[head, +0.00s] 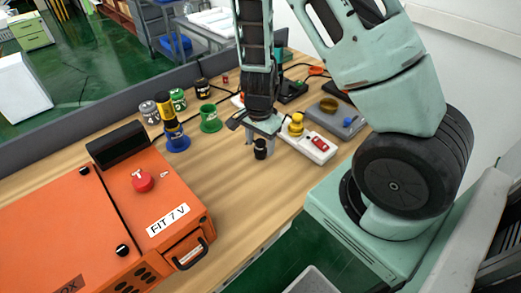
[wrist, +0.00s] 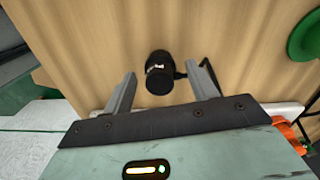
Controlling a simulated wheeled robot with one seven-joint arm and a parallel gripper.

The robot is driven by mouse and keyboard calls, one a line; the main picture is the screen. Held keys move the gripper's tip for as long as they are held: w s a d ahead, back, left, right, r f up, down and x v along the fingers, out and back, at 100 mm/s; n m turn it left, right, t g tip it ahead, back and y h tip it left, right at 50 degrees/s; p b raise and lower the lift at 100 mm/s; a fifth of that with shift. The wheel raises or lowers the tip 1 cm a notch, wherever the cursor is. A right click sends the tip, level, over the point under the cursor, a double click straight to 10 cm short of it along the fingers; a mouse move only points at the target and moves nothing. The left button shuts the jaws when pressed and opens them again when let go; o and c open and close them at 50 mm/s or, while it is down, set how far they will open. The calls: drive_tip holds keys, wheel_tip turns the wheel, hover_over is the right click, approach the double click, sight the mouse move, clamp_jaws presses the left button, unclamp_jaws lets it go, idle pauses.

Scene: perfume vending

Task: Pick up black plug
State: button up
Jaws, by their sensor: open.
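The black plug (head: 261,150) stands on the wooden table, just under my gripper (head: 262,128) in the head view. In the wrist view the black plug (wrist: 159,74) shows as a dark cylinder with small white marks, lying between the two fingers. My gripper (wrist: 162,70) is open, with one finger on each side of the plug and visible gaps on both sides. A thin black line, perhaps a cable, runs right from the plug behind the right finger. The depth between fingertips and plug is hard to judge.
A white power strip (head: 308,146) with a yellow plug (head: 296,125) and red switch lies just right of my gripper. A green cup (head: 210,119) and a blue-based yellow-black item (head: 176,134) stand to the left. A large orange box (head: 110,225) fills the near left. Bare table lies in front.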

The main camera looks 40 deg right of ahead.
sight(260, 142)
wheel_tip(260, 142, down, 2)
drive_tip(key=shift+f, duration=0.15)
drive_tip(key=c, duration=1)
wheel_tip(260, 142, up, 10)
drive_tip(key=shift+r+p, duration=0.1)
drive_tip(key=shift+p, duration=0.8)
